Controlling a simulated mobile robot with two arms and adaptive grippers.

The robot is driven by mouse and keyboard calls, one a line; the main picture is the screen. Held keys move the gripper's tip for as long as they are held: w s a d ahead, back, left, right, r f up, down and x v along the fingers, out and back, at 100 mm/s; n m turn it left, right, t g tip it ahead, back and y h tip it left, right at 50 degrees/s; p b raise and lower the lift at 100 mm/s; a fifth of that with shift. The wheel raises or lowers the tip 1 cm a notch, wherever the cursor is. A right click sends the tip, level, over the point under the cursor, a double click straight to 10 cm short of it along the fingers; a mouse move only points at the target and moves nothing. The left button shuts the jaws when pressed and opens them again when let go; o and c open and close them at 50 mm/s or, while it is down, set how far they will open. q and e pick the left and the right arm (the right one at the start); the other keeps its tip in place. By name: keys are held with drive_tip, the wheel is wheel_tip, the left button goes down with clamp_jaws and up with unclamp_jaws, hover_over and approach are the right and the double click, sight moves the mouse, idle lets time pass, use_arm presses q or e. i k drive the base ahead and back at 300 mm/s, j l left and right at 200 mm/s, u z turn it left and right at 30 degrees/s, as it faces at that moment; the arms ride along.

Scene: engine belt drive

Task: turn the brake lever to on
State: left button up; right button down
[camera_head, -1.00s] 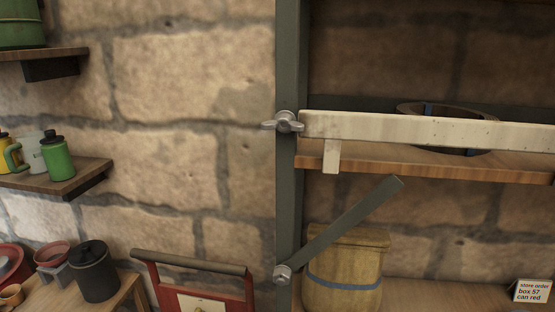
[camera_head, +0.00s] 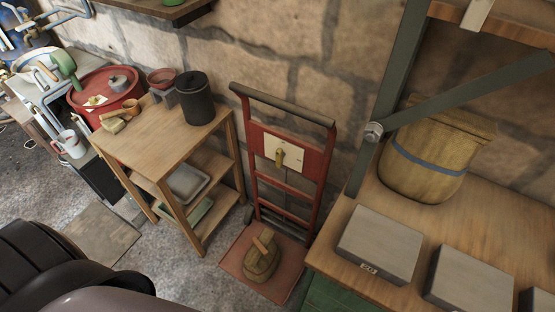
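A red hand truck (camera_head: 325,163) with a dark top handle stands against the stone wall, between a small wooden table and a wooden shelf. A cream plate (camera_head: 296,151) is fixed on its upper frame. Neither of my grippers shows in the head view.
A wooden table (camera_head: 152,143) with a black canister (camera_head: 195,98) stands left of the truck. The right shelf (camera_head: 408,293) holds grey boxes and a barrel (camera_head: 424,166).

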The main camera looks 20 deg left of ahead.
sight(280, 154)
drive_tip(key=i+j, duration=0.1)
drive_tip(key=j, duration=0.6)
drive_tip(key=i+j+z, duration=0.1)
drive_tip(key=j, duration=0.6)
